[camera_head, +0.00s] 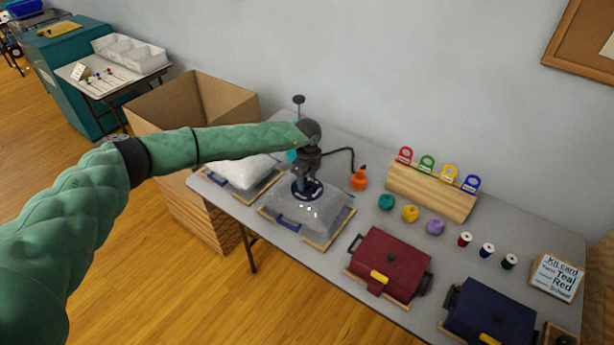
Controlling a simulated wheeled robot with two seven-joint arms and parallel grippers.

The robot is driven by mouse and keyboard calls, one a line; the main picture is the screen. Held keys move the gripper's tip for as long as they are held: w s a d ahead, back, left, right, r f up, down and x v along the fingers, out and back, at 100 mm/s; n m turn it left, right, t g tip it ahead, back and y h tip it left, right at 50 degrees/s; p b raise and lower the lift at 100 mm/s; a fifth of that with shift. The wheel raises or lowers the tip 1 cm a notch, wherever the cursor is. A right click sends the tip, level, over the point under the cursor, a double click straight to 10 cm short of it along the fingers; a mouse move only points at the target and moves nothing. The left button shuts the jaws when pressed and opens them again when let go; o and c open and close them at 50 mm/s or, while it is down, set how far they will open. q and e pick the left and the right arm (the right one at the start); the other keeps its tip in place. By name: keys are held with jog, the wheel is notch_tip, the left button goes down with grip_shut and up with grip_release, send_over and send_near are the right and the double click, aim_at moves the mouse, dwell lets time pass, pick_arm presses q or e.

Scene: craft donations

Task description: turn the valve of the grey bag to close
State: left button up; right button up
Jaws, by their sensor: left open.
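The grey bag (334,222), a translucent pouch, lies on a wooden-edged board on the table, with a blue handle or clip at its front. A dark round part, seemingly its valve (307,194), sits at the back of its top. My left gripper (306,180) points down directly above this part and is open. It hides much of the valve, so I cannot tell the valve's position or whether the fingers touch it. My right gripper is not in view.
A whitish bag (245,172) lies to the left under my forearm. An orange bottle-shaped item (359,179) with a black hose stands behind right. A maroon case (392,262) and a navy case (490,312) lie to the right. A wooden tag rack (432,191) stands behind.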

pick_arm(q)
jog(key=shift+f, duration=0.3)
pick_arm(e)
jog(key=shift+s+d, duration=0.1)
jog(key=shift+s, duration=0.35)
